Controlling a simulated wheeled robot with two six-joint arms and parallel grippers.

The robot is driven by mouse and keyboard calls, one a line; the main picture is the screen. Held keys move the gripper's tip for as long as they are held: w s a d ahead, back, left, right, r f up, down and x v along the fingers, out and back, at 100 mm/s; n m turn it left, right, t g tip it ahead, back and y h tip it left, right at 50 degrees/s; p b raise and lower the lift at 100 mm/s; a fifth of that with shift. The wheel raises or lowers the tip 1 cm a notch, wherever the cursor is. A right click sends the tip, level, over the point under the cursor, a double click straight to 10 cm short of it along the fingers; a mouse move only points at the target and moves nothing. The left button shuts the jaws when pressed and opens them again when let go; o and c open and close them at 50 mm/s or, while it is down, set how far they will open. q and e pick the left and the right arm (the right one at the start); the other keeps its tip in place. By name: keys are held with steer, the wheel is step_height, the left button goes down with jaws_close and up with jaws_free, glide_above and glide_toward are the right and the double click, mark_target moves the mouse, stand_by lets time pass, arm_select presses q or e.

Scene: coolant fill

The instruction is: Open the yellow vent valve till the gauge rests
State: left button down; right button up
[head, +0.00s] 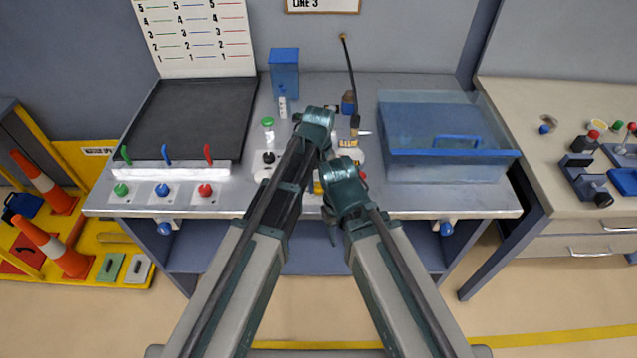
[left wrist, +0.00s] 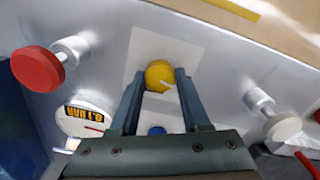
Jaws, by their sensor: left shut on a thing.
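The yellow vent valve knob (left wrist: 160,76) stands on a pale square plate in the left wrist view, with a small white mark on it. My left gripper (left wrist: 161,84) is shut on it, one finger on each side. In the head view only a bit of yellow (head: 318,188) shows between my arms. The gauge (left wrist: 84,118) is a white round dial with a red needle and a yellow label that appears upside down and seems to read 0.1 BAR. My arms cover much of the panel in the head view. I cannot make out my right gripper.
A red knob (left wrist: 38,69) and a white knob (left wrist: 283,127) flank the valve. A clear blue tank (head: 440,168) stands right on the bench. A black mat (head: 195,120) and coloured switches lie left. A blue box (head: 284,72) stands at the back.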

mark_target(319, 186)
arm_select(q)
steer(key=shift+n, duration=0.7)
steer(key=shift+c, duration=1.9)
jaws_free()
steer(key=shift+r, duration=0.15)
step_height(319, 186, up, 14)
steer(key=p, duration=1.4)
steer(key=shift+f, duration=0.2)
